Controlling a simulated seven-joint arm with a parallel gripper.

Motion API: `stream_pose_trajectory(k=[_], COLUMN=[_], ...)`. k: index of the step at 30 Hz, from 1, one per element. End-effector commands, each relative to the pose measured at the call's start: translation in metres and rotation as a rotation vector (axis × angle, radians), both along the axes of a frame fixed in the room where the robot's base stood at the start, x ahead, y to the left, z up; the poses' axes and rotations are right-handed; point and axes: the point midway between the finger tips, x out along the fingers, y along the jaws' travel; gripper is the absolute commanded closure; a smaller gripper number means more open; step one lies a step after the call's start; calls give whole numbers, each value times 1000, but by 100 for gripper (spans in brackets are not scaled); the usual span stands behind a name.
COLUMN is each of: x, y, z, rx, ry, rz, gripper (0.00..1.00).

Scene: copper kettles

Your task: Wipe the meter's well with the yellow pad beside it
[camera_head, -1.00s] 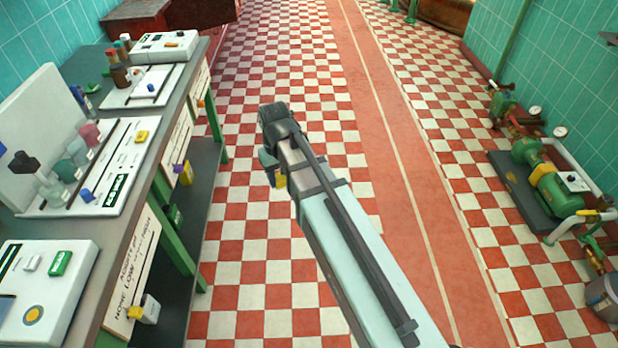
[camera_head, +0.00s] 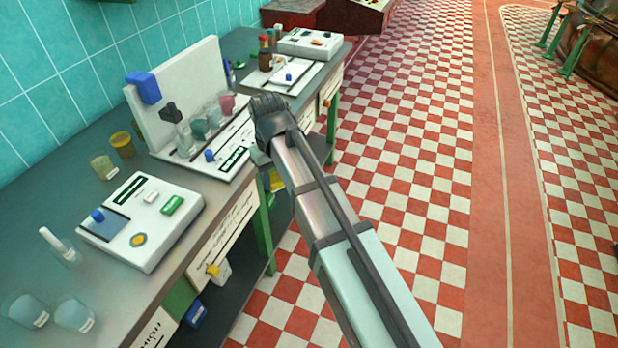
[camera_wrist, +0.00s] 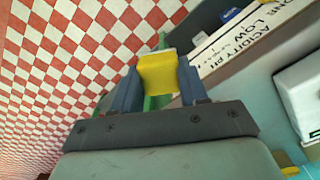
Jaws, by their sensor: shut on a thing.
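The yellow pad (camera_wrist: 158,75) is held between the two blue-grey fingers of my gripper (camera_wrist: 157,84) in the wrist view. In the head view my gripper (camera_head: 266,152) is at the bench's front edge, beside the middle white board, and its fingertips are mostly hidden by my arm. A white meter (camera_head: 160,240) lies on the near part of the bench, left of my gripper and apart from it. It has a round yellow button, a green block and a dark recess (camera_head: 105,226) with a blue knob at its left end. I cannot tell what is inside the recess.
The middle board (camera_head: 222,172) carries several small bottles and an upright white panel (camera_head: 185,85). Two amber jars (camera_head: 103,167) and clear beakers (camera_head: 74,314) stand around the meter. Small knobs stick out from the bench front (camera_head: 215,270).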

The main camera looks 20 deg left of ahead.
Motion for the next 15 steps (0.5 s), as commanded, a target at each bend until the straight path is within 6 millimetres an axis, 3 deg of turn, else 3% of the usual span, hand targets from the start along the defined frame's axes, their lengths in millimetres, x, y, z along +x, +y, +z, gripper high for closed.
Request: stream_pose_trajectory(k=[3, 15], x=[-24, -117], y=[33, 120], z=[11, 47], rx=[1, 2], ry=[-1, -1], rz=[68, 284], gripper=[81, 81])
